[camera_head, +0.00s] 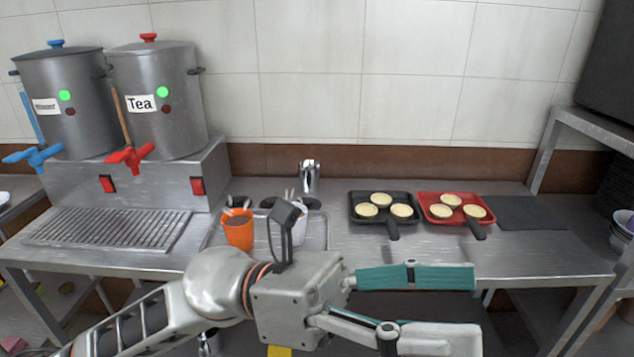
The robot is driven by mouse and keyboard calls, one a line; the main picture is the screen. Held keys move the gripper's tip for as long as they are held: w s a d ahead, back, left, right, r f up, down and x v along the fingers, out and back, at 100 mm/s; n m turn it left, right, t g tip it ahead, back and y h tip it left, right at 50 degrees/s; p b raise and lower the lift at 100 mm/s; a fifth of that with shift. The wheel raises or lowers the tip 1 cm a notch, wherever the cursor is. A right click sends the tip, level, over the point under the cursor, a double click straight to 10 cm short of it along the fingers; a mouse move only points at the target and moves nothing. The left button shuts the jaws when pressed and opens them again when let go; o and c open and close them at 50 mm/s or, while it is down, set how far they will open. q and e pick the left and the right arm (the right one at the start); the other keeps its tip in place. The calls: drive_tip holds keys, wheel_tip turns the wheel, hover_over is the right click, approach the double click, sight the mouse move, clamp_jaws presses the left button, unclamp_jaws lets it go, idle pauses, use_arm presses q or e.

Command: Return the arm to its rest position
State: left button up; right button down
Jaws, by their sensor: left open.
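My left arm (140,325) comes in from the bottom left and reaches across the front of the counter. My left gripper (474,306) points right, with its two teal-and-grey fingers spread apart and nothing between them. It shows in front of the counter's front edge, below the black pan (354,211) and the red pan (428,218) in the picture. Its wrist and a small dark bracket hide part of the sink tray behind. My right gripper is not in view.
Two steel stockpots, one with a blue tap (33,156) and one labelled Tea (165,85), stand on a steel stand at the left. An orange cup (239,231) stands near the sink tray (318,228). A shelf frame (547,150) stands at the right.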

use_arm(q)
drive_tip(key=w+a+f+n+t+h+p, duration=0.15)
drive_tip(key=w+a+n+t+h, duration=0.3)
drive_tip(key=w+n+t, duration=1.2)
drive_tip(key=w+a+f+n+t+y, duration=0.2)
drive_tip(key=a+f+n+t+y, duration=0.3)
drive_tip(key=f+n, duration=0.4)
drive_tip(key=w+a+f+n+t+y, duration=0.2)
drive_tip(key=a+f+n+t+y, duration=0.25)
drive_tip(key=f+n+y, duration=0.5)
drive_tip(key=s+a+f+n+g+y+p, duration=0.1)
drive_tip(key=s+a+f+n+g+y, duration=0.15)
drive_tip(key=a+f+n, duration=0.45)
drive_tip(key=s+a+f+n+g+y+p, duration=0.1)
drive_tip(key=s+a+f+n+y, duration=0.2)
drive_tip(key=f, duration=0.9)
drive_tip(key=s+a+f+n+g+y, duration=0.2)
drive_tip(key=s+a+f+n+g, duration=0.2)
drive_tip(key=s+a+f, duration=0.3)
drive_tip(key=s+f+n, duration=0.1)
drive_tip(key=s+f, duration=0.4)
drive_tip(key=shift+s+f, duration=0.2)
drive_tip(key=shift+f, duration=0.2)
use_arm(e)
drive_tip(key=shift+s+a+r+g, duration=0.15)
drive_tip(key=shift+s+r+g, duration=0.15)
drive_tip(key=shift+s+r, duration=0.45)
